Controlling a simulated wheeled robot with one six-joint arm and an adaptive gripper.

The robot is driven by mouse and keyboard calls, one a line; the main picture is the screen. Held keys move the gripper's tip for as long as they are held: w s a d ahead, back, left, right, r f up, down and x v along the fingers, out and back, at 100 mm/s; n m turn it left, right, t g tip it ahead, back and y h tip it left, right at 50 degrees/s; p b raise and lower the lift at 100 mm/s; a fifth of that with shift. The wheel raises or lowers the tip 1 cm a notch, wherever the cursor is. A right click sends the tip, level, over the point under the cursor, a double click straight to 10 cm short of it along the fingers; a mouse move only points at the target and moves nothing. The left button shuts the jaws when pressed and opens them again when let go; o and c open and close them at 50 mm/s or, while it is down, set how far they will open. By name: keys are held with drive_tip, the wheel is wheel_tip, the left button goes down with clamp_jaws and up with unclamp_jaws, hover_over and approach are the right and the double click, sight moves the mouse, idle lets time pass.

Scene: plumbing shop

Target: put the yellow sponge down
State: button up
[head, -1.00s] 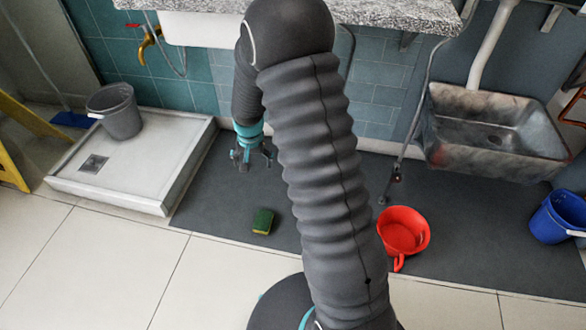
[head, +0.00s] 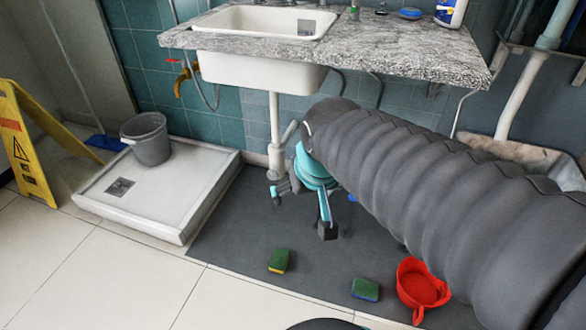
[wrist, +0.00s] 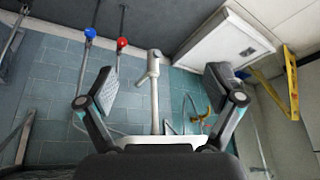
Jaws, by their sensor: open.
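A sponge with a green top and a yellow side (head: 279,260) lies flat on the dark floor mat (head: 225,235) in the head view. A second sponge with a green top and a bluish side (head: 365,289) lies to its right, near the red pot. My gripper (head: 300,212) is above the mat, behind the sponges in the picture and apart from both. Its fingers are spread. In the wrist view my gripper (wrist: 162,88) is open with nothing between the fingers, and no sponge shows there.
A red pot (head: 420,290) stands on the mat at right. A white shower tray (head: 150,195) with a grey bucket (head: 147,138) is at left, beside a yellow floor sign (head: 30,150). A granite counter (head: 400,50) and drain pipe (head: 275,130) are near my arm.

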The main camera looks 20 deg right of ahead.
drive_tip(key=s+r+n, duration=0.1)
drive_tip(key=s, duration=0.5)
drive_tip(key=shift+s+t, duration=0.15)
drive_tip(key=shift+t, duration=0.15)
drive_tip(key=shift+o, duration=0.6)
drive_tip(key=shift+d, duration=0.1)
drive_tip(key=m+g+p, duration=0.1)
drive_tip(key=m+g, duration=0.5)
drive_tip(key=m, duration=0.1)
hover_over(280, 258)
wheel_tip(280, 258, down, 51)
wheel_tip(280, 258, down, 14)
drive_tip(key=shift+r, duration=0.1)
